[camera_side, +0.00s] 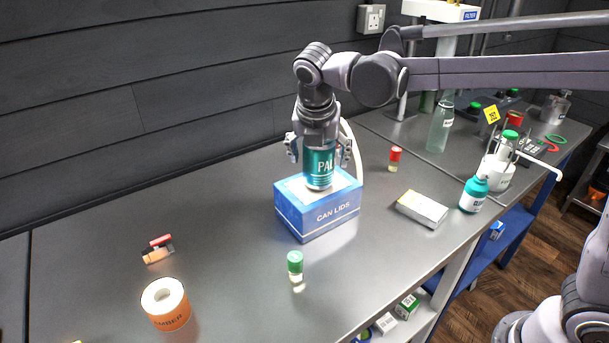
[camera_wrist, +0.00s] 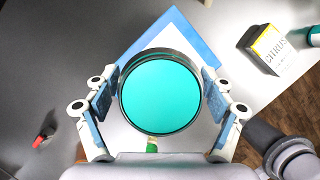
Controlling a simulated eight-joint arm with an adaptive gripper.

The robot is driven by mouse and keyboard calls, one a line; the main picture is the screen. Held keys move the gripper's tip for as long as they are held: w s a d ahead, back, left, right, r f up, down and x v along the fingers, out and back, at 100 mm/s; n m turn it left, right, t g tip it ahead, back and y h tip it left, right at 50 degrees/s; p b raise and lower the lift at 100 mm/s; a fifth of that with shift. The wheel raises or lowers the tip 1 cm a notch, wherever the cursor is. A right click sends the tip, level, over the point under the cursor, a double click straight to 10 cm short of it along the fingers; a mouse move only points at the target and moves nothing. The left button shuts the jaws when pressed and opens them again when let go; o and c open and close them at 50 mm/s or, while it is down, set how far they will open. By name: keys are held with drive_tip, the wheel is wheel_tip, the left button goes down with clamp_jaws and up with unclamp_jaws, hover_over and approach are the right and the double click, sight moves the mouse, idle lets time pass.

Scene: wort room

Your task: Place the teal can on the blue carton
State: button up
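The teal can (camera_side: 319,165) stands upright on top of the blue carton (camera_side: 317,214), which is marked "CAN LIDS". In the wrist view the can's round teal top (camera_wrist: 160,95) fills the middle, with the carton's blue edge (camera_wrist: 196,38) and pale top behind it. My gripper (camera_side: 319,150) points down over the can, its two fingers spread on either side. The gripper (camera_wrist: 160,98) looks open in the wrist view, its blue pads close beside the can with narrow gaps. The can's far side is hidden.
A green-capped vial (camera_side: 296,268) stands in front of the carton. An orange-labelled tape roll (camera_side: 166,304) is at front left. A white-yellow box (camera_side: 422,209), a teal bottle (camera_side: 474,195) and a red-capped vial (camera_side: 394,159) are to the right. The table left of the carton is mostly clear.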

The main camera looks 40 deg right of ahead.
drive_tip(key=v, duration=1.2)
drive_tip(key=s+d+f+m+t+y, duration=0.1)
drive_tip(key=s+d+f+m, duration=0.5)
drive_tip(key=m, duration=0.7)
drive_tip(key=s+d+f+m+t+y, duration=0.2)
drive_tip(key=s+d+f+m, duration=0.5)
drive_tip(key=m, duration=0.7)
wheel_tip(320, 180, down, 3)
drive_tip(key=shift+s+d+f+t, duration=0.2)
drive_tip(key=shift+s+t, duration=0.3)
drive_tip(key=shift+s, duration=0.7)
